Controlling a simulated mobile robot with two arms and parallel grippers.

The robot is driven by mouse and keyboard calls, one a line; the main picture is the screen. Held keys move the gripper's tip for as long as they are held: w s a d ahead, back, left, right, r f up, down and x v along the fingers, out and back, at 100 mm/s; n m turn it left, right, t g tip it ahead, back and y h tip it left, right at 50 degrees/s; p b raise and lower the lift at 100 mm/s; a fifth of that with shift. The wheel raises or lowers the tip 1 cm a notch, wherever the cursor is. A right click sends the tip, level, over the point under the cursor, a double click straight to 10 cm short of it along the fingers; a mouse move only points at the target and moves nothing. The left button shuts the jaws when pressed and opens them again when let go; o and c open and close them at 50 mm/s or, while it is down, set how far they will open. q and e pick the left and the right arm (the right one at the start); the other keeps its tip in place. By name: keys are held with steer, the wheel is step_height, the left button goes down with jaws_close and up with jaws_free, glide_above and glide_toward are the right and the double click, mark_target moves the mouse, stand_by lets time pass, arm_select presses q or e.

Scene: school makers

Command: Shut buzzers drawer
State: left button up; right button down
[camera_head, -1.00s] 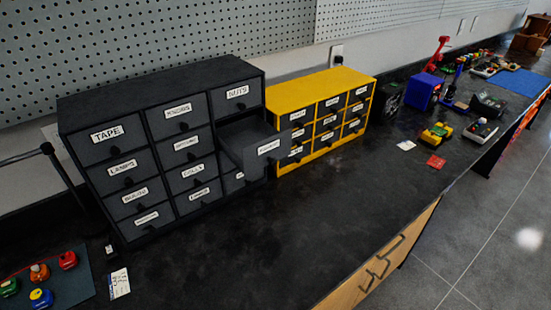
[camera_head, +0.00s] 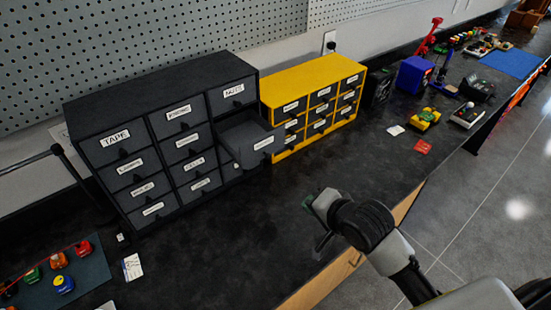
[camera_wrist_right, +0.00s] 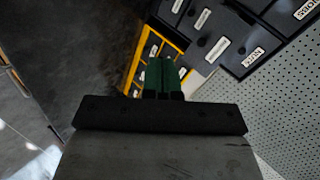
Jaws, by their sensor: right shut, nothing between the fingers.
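The black drawer cabinet (camera_head: 165,75) stands on the counter against the wall. One drawer (camera_head: 251,141) in its right column, below the top drawer, is pulled out; its label is too blurred to read. The other drawers look shut. My right gripper (camera_head: 316,203) is over the front part of the counter, right of and nearer than the open drawer, apart from it. In the right wrist view its green fingers (camera_wrist_right: 163,72) are together and empty, with the black cabinet (camera_wrist_right: 225,22) beyond. My left gripper is not in view.
A yellow drawer cabinet (camera_head: 313,78) stands close to the right of the black one. A mat with coloured buttons (camera_head: 60,278) is at the left.

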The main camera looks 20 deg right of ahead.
steer(key=w+a+m+t+y+p, duration=0.1)
steer(key=w+a+m+p, duration=0.2)
steer(key=w, duration=1.2)
steer(key=shift+w+a+f+t, duration=0.3)
steer(key=shift+a, duration=0.1)
